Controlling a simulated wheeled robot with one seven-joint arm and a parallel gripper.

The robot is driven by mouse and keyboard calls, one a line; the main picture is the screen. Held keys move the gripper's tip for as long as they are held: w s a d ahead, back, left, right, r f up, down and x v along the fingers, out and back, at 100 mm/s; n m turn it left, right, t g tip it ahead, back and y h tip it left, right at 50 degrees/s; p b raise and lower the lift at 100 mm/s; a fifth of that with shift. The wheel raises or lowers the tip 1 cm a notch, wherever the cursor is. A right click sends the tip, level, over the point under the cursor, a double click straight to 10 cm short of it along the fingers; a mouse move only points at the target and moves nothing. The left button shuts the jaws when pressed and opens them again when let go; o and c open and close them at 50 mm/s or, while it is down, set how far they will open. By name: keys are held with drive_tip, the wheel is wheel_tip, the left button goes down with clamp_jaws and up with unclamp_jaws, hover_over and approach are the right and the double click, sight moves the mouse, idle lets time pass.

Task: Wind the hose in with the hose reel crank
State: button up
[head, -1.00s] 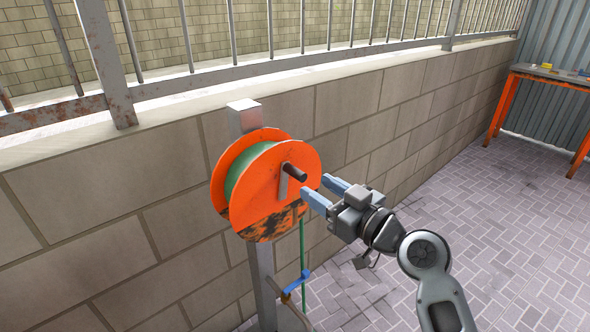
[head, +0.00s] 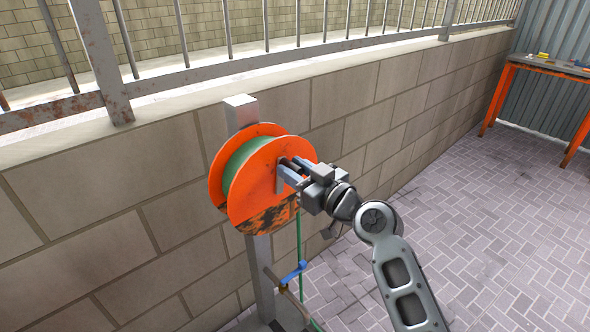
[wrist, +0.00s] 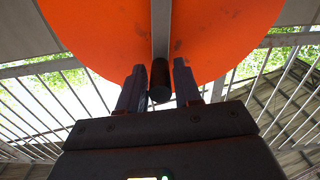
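The orange hose reel (head: 262,205), with worn dark paint low on its face, is mounted on a grey post (head: 262,265) by the block wall. Green hose (head: 234,165) is wound on its drum, and a length hangs down (head: 299,235) below it. My gripper (head: 286,172) is at the reel's face, at the crank. In the wrist view, the dark crank handle (wrist: 160,82) stands between the two fingers of my gripper (wrist: 160,72), with narrow gaps beside it. The fingers look open around the handle. The crank arm (wrist: 161,30) runs up across the orange disc.
A blue fitting (head: 293,272) sits low by the hanging hose. The block wall (head: 110,200) with a metal railing runs behind the reel. An orange-legged table (head: 545,66) stands at the far right. The paved floor (head: 470,210) between is clear.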

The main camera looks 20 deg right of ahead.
clamp_jaws()
drive_tip(key=shift+f, duration=0.1)
idle(0.4)
